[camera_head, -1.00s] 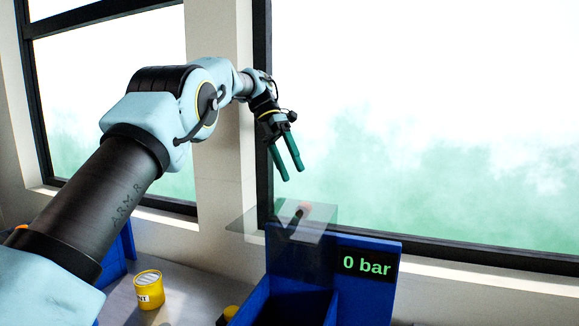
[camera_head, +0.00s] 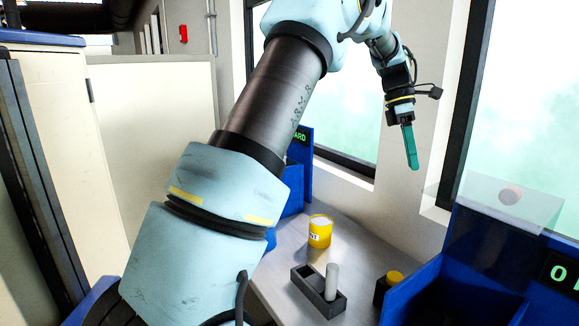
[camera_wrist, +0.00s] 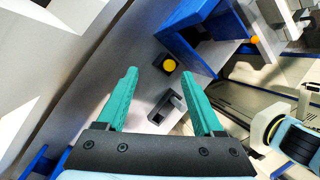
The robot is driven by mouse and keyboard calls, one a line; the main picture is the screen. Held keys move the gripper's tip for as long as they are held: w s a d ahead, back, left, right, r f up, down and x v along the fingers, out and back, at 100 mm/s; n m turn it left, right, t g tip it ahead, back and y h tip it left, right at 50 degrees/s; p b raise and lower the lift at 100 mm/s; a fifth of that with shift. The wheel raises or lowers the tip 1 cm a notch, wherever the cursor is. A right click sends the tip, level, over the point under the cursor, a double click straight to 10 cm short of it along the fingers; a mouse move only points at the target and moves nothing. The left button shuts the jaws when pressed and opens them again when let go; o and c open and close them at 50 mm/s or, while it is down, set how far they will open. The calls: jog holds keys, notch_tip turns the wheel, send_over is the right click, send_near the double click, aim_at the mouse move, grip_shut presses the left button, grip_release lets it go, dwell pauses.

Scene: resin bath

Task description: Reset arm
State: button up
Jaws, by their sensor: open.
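My gripper (camera_head: 409,147) is raised in the air above the bench, in front of the wall between two windows, with its green fingers pointing down. In the head view the fingers overlap, seen from the side. In the wrist view my gripper (camera_wrist: 165,95) has its two green fingers wide apart with nothing between them. The bench and its objects lie well below.
On the grey bench (camera_head: 350,250) stand a yellow can (camera_head: 320,231), a dark holder (camera_head: 302,285) with a pale cylinder (camera_head: 332,281), and a yellow-topped black block (camera_head: 394,278). A blue bath (camera_head: 455,285) with a clear panel (camera_head: 510,200) is at right. A cream cabinet (camera_head: 150,150) is at left.

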jog(key=a+f+m+t+b, duration=0.1)
jog(key=a+f+m+t, duration=0.2)
jog(key=a, duration=0.7)
jog(key=a+f+m, duration=0.4)
jog(key=a+f, duration=0.1)
jog(key=a, duration=0.5)
jog(key=s+a+f+m+t+y, duration=0.1)
jog(key=s+a+f+m, duration=0.3)
jog(key=s+a, duration=0.2)
jog(key=s+a+f+m+t+y+b, duration=0.1)
jog(key=s+a+f+m, duration=0.3)
jog(key=a, duration=0.6)
jog(key=s, duration=0.2)
jog(key=shift+s+b, duration=0.3)
jog(key=shift+s, duration=0.1)
